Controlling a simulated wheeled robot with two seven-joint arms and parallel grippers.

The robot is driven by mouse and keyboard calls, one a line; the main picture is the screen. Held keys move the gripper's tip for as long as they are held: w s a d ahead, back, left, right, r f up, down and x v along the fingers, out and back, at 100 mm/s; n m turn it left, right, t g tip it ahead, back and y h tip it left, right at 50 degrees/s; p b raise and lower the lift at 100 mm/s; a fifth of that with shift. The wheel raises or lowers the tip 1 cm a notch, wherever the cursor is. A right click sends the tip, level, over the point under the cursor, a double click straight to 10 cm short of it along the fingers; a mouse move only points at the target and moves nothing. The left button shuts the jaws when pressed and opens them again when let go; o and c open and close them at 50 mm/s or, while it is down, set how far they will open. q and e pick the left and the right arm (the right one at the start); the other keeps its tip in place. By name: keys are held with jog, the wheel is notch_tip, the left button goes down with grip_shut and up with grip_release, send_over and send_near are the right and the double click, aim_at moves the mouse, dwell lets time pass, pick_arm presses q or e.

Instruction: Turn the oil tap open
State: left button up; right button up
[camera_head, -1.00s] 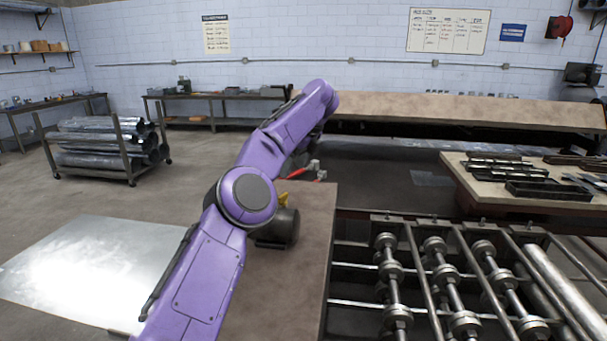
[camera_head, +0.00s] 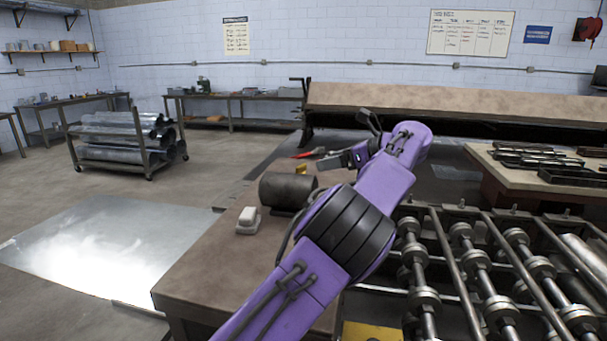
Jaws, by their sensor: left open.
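I cannot pick out an oil tap for certain. A dark cylinder (camera_head: 287,191) lies on its side on the brown bench (camera_head: 215,262). A small yellow piece (camera_head: 301,168) shows just behind it; whether it belongs to the cylinder I cannot tell. My left arm reaches in from the bottom, over the bench. My left gripper (camera_head: 351,141) is open beyond the cylinder, its fingers spread, with nothing seen between them. My arm hides part of the bench and of the roller machine. My right gripper is not in view.
A white block (camera_head: 248,220) sits beside the cylinder, and a red-handled tool (camera_head: 309,153) lies farther back. The roller machine (camera_head: 480,270) stands at the right. A sheet of metal (camera_head: 110,245) lies at the left. A tool table (camera_head: 485,158) stands at the back right.

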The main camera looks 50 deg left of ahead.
aim_at(303, 166)
pick_arm(q)
jog(key=p+x, duration=0.2)
jog(key=x, duration=0.8)
jog(key=shift+w+a+r+p, duration=0.1)
jog(key=shift+a+p, duration=0.05)
jog(key=shift+p, duration=0.2)
jog(key=shift+w, duration=0.1)
